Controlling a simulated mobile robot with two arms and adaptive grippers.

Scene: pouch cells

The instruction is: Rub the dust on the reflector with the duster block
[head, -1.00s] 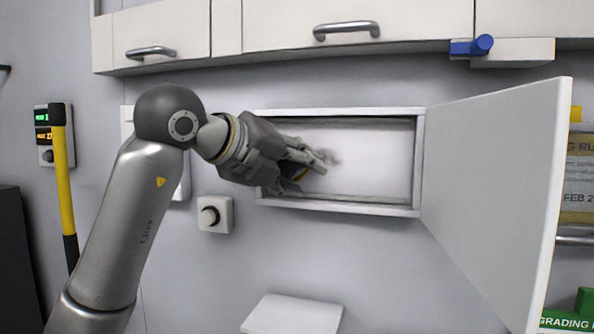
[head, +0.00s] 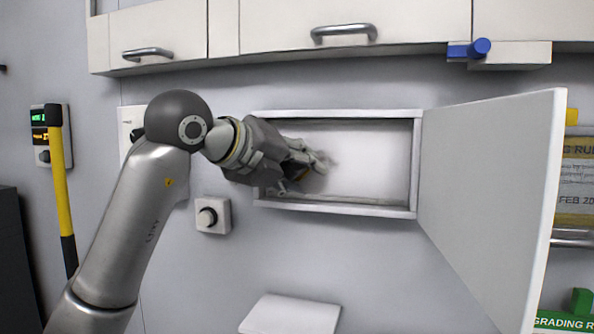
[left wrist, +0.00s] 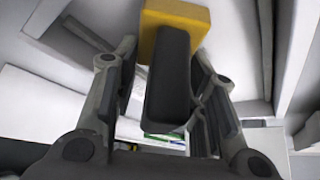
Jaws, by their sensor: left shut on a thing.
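The reflector is the pale back panel (head: 372,160) inside the open wall box. A grey dust smudge (head: 330,160) shows on it just right of my left fingertips, partly hidden by them. My left gripper (head: 308,172) reaches into the box from the left. It is shut on the duster block (left wrist: 168,70), which shows in the left wrist view as a dark grey grip with a yellow pad beyond it. In the head view the block is mostly hidden by the fingers. I cannot tell whether the pad touches the panel. My right gripper is not in view.
The box frame (head: 340,207) surrounds the opening. Its white door (head: 490,185) stands open on the right. Cabinets (head: 270,25) with handles hang above. A knob box (head: 213,215) is on the wall at lower left, and a white ledge (head: 290,315) is below.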

